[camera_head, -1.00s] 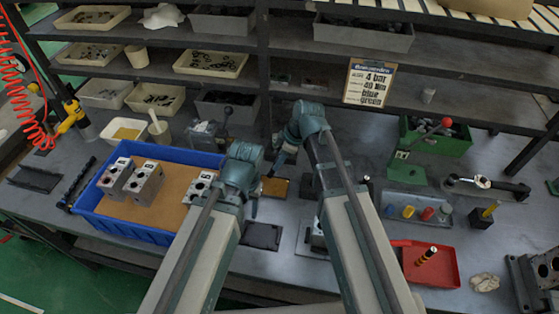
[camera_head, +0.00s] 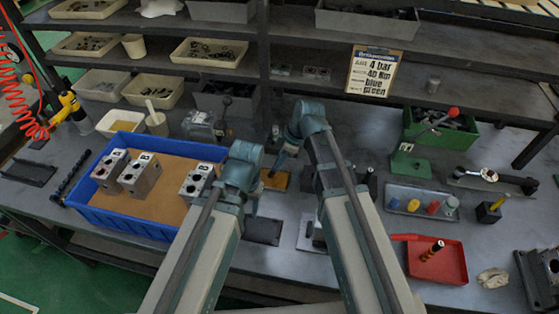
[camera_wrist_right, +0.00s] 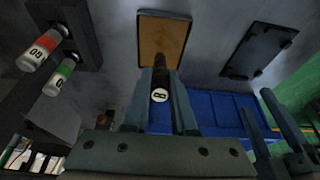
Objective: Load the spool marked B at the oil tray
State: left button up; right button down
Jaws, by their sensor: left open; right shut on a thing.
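The oil tray (camera_head: 275,180) is a small dark-rimmed tray with an amber floor. It also shows at the top of the right wrist view (camera_wrist_right: 163,35). My right gripper (camera_head: 281,163) is just above the tray's far edge in the head view. In the right wrist view my right gripper (camera_wrist_right: 166,100) is shut on a dark spool (camera_wrist_right: 161,83). Its round white end label looks like a turned B. The spool's far end points toward the tray; whether it touches is unclear. My left gripper (camera_head: 252,206) is open and empty, left of the tray; its fingers show in the right wrist view (camera_wrist_right: 278,125).
A blue bin (camera_head: 130,225) with three valve blocks is at left. A dark flat pad (camera_head: 263,231) lies in front of the oil tray. A red tray (camera_head: 437,263), a grey tray of coloured parts (camera_head: 422,201) and a green bin (camera_head: 440,130) are at right. Shelves stand behind.

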pick_arm(q)
jog(key=shift+f+b, duration=0.65)
pick_arm(e)
jog(key=shift+f, duration=0.65)
dwell(0.9)
pick_arm(q)
jog(key=shift+r, duration=0.1)
pick_arm(e)
jog(key=shift+r, duration=0.1)
notch_tip(320, 180, up, 7)
jog(key=p, duration=0.7)
pick_arm(q)
notch_tip(320, 180, up, 7)
